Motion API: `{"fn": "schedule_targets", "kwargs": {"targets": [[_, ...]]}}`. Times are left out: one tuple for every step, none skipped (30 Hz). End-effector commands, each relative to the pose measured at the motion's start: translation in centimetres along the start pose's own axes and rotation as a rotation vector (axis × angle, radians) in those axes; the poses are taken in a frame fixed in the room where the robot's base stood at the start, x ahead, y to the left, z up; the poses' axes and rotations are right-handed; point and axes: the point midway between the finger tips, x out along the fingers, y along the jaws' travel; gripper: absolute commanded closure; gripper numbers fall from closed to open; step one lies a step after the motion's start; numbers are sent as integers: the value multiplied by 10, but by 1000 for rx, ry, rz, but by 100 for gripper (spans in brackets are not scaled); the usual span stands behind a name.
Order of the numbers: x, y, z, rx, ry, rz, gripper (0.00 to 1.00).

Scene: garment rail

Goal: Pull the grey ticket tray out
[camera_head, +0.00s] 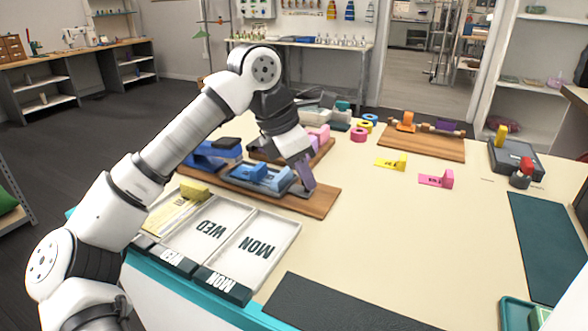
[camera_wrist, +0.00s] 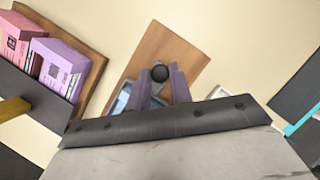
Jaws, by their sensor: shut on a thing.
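The grey ticket tray (camera_head: 288,189) holds light blue ticket blocks (camera_head: 262,176) and sits on a brown wooden board (camera_head: 322,201). In the wrist view, its blue contents (camera_wrist: 122,101) show just left of my fingers. My gripper (camera_head: 305,182) reaches down at the tray's right end. Its purple fingers (camera_wrist: 161,84) are shut on a dark round knob (camera_wrist: 160,73) at that end. In the head view my fingers hide the knob. Most of the tray is hidden by my gripper in the wrist view.
A dark blue block group (camera_head: 212,152) stands left of the tray; pink blocks (camera_head: 319,133) stand behind. White trays marked WED (camera_head: 203,254) and MON (camera_head: 274,256) lie in front. Yellow (camera_head: 392,162) and pink (camera_head: 436,180) tags lie right. The tabletop between is clear.

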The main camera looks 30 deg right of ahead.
Motion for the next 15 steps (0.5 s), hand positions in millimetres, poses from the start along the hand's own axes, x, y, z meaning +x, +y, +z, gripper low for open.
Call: {"fn": "schedule_targets", "kwargs": {"targets": [[5,-10,8,9,3,0,100],[6,-15,13,9,3,0,100],[9,-21,19,9,3,1,100],[10,-25,22,8,2,1,100],[11,-28,26,8,2,1,100],[13,-32,29,6,2,0,100],[14,-35,31,6,2,0,100],[14,-36,33,5,2,-1,100],[15,-38,34,3,1,-1,100],[15,-39,35,3,0,-2,100],[15,-39,35,2,0,-3,100],[15,-39,36,2,-1,-3,100],[15,-39,36,3,-1,-4,100],[15,-40,36,3,-1,-4,100],[15,-40,36,4,-2,-5,100]]}}
